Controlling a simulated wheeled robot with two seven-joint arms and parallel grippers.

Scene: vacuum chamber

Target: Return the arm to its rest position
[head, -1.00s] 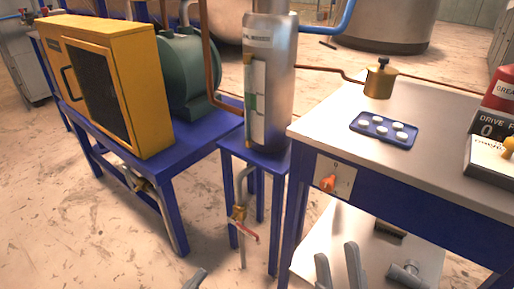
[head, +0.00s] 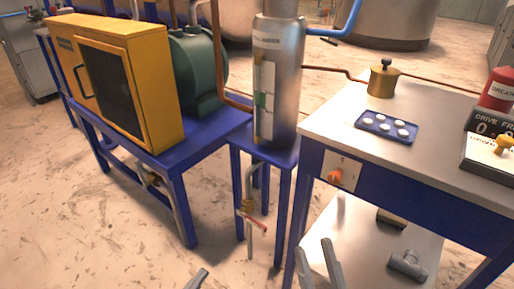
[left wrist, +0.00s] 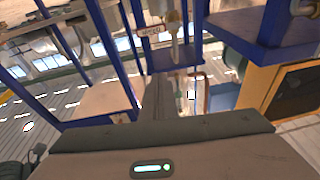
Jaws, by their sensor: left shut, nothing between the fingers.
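My left gripper (head: 197,280) shows only as a grey fingertip at the bottom edge of the head view, over the bare floor. In the left wrist view its fingers (left wrist: 160,97) are together with nothing between them. My right gripper (head: 318,256) is at the bottom of the head view, in front of the right table's lower shelf. Its two grey fingers stand apart, with nothing seen between them. Most of both arms is out of view.
A blue-legged table (head: 412,171) is at right, with an orange knob (head: 335,177) on its front. A steel cylinder (head: 277,85) stands on a blue stand with a red-handled valve (head: 252,221). A yellow cabinet (head: 152,85) is at left. Floor (head: 110,230) at front left is clear.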

